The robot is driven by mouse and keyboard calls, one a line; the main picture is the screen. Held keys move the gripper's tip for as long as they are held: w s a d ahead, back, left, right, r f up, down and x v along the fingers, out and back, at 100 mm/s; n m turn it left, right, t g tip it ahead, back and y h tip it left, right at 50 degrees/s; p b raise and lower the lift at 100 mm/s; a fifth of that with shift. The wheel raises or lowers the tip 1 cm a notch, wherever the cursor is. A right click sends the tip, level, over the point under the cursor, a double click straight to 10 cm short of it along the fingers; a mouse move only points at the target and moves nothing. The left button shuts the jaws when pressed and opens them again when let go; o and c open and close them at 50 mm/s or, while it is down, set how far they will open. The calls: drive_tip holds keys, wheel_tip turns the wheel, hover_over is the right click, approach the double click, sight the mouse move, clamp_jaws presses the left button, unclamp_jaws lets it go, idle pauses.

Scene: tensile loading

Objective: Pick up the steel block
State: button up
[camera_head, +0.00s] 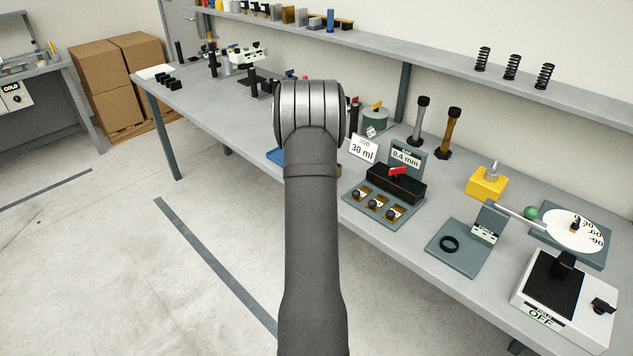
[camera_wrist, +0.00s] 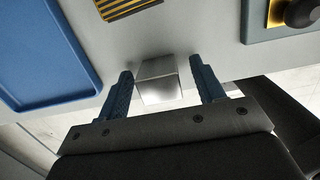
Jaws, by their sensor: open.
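In the wrist view the steel block (camera_wrist: 160,80) is a small shiny silver cube on the grey bench top, close to its front edge. My gripper (camera_wrist: 160,84) is open, with one blue ridged finger to the left of the block and one to its right. The block lies between the fingertips, with a gap showing on both sides. In the head view my arm hides the block and the gripper.
A blue tray (camera_wrist: 48,55) lies left of the block, and a black-and-yellow striped piece (camera_wrist: 125,6) lies behind it. A grey plate with a dark knob (camera_wrist: 300,14) is at the right. The bench edge drops off close in front.

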clamp_jaws()
drive_tip(key=shift+r, duration=0.1)
